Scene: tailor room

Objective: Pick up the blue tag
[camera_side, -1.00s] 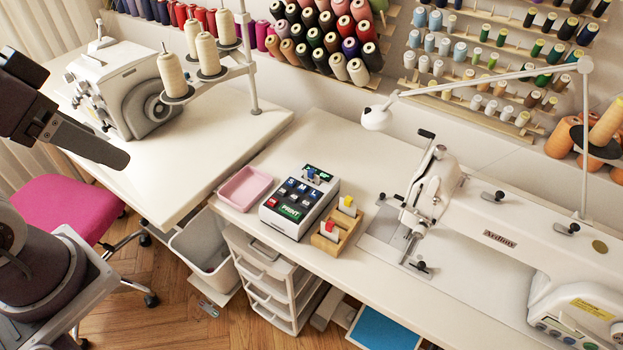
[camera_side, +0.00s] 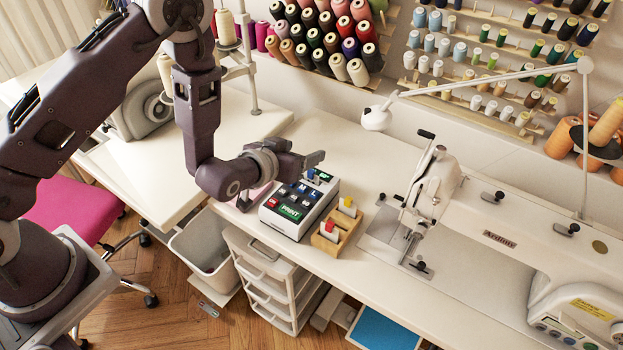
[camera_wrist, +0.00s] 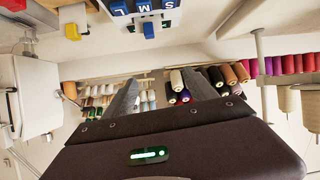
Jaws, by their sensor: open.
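The blue tag (camera_side: 311,175) stands upright at the far end of the label printer (camera_side: 290,222), in the side view. In the wrist view a blue piece (camera_wrist: 148,30) shows by the S, M and L keys and looks like the tag. My gripper (camera_side: 317,158) is just above and behind the tag in the side view, apart from it as far as I can tell. In the wrist view its two fingers (camera_wrist: 160,78) are spread with nothing between them.
A wooden holder (camera_side: 335,237) right of the printer carries a red tag (camera_side: 329,226) and a yellow tag (camera_side: 348,203). The sewing machine (camera_side: 440,190) stands further right. A thin lamp arm (camera_side: 480,80) crosses above. My arm mostly hides the pink tray left of the printer.

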